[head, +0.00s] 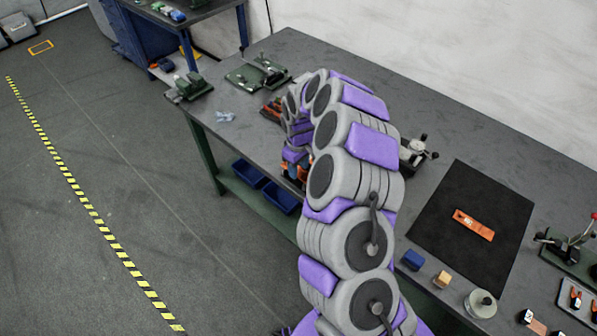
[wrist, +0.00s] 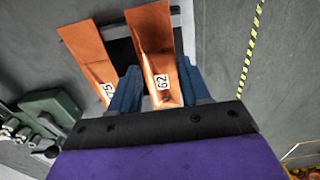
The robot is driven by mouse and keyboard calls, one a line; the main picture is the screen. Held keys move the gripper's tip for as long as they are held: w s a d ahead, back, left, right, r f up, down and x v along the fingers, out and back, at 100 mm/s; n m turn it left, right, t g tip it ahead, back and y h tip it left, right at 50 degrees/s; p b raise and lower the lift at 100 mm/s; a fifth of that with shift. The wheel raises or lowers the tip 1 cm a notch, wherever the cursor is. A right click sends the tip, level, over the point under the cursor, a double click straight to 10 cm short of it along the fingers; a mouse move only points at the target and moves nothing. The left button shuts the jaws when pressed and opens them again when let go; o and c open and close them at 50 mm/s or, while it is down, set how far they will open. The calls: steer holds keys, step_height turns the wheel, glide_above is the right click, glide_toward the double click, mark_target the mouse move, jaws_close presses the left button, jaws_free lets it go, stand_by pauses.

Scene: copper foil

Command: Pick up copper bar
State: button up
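In the wrist view, an orange copper bar labelled 62 (wrist: 152,45) lies between the two blue fingers of my gripper (wrist: 162,75). The fingers stand close on either side of it; whether they press on it is unclear. A second copper bar (wrist: 88,50), with its own number label, lies just to the left. In the head view, orange-brown pieces show at the far part of the workbench (head: 225,128) beside my arm's end, and my arm hides most of that spot. Another orange bar-like piece (head: 473,225) lies on a black mat.
The black mat (head: 450,262) is right of my arm. A blue block (head: 412,260), a yellow block (head: 441,279) and a round spool (head: 480,303) stand near the front edge. Green fixtures (head: 258,73) stand at the far end. Blue bins (head: 282,197) sit below.

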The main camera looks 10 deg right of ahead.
steer(key=c, duration=0.8)
steer(key=shift+r, duration=0.1)
